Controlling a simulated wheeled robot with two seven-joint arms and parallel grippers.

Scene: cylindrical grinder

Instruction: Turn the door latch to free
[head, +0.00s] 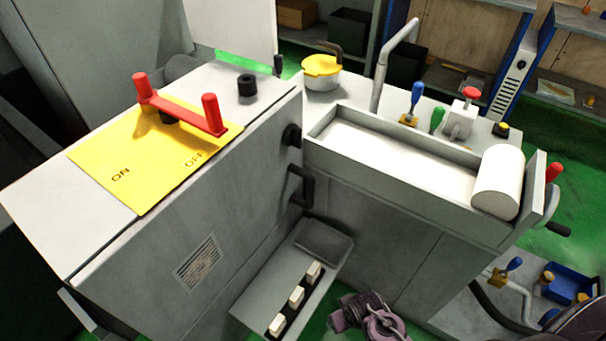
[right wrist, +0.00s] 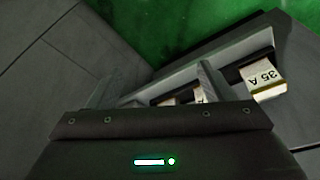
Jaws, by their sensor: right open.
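A grey cabinet (head: 235,190) carries two black fittings near the right edge of its front face. One is a round knob (head: 291,135), the other a bracket-shaped handle (head: 302,187) below it. I cannot tell for certain which is the door latch, or its turned position. My right gripper (right wrist: 158,82) is open, with its two fingers apart and nothing visibly held. It is close to a fuse holder with a fuse labelled 35 A (right wrist: 262,78). The purple-grey link (head: 372,318) at the head view's bottom is part of my right arm. My left gripper is out of view.
An open tray with several white fuses (head: 297,296) juts out below the handle. A red switch lever (head: 180,112) stands on the yellow ON/OFF plate (head: 110,158). The grinder trough (head: 400,160) and white roller (head: 497,182) are at right. Green floor (head: 560,150) lies beyond.

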